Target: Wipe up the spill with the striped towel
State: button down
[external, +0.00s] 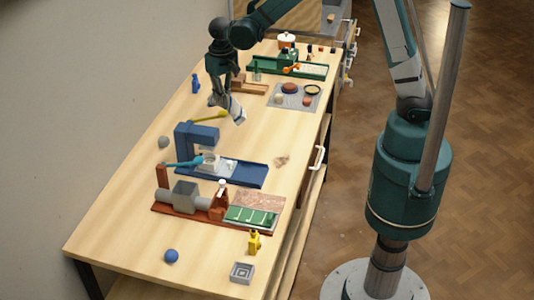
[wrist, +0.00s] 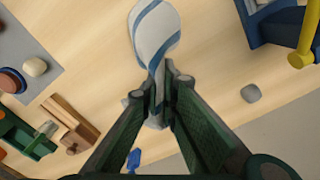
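The striped towel (wrist: 155,35), white with blue stripes, hangs bunched between the fingers of my gripper (wrist: 158,95) in the wrist view. The fingers are closed on its narrow part and the wider end spreads out beyond them. In the external view my gripper (external: 222,98) is over the back half of the bench, and the towel (external: 236,111) hangs below it, seemingly above the wood. A small brownish patch (external: 281,160), which looks like the spill, lies on the bench near its right edge, to the right of the blue device and apart from the towel.
A blue device (external: 197,135), a yellow-handled tool (external: 209,117) and a grey stone (external: 163,141) stand left of the patch. A red-brown machine (external: 180,208) is nearer the front. A grey mat (external: 280,101) with small items lies behind. Bare wood surrounds the patch.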

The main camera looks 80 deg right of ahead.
jog(key=shift+f+b, duration=3)
jog(key=shift+f, duration=1.5)
jog(key=c, duration=1.7)
grip_release()
jog(key=shift+f, duration=0.15)
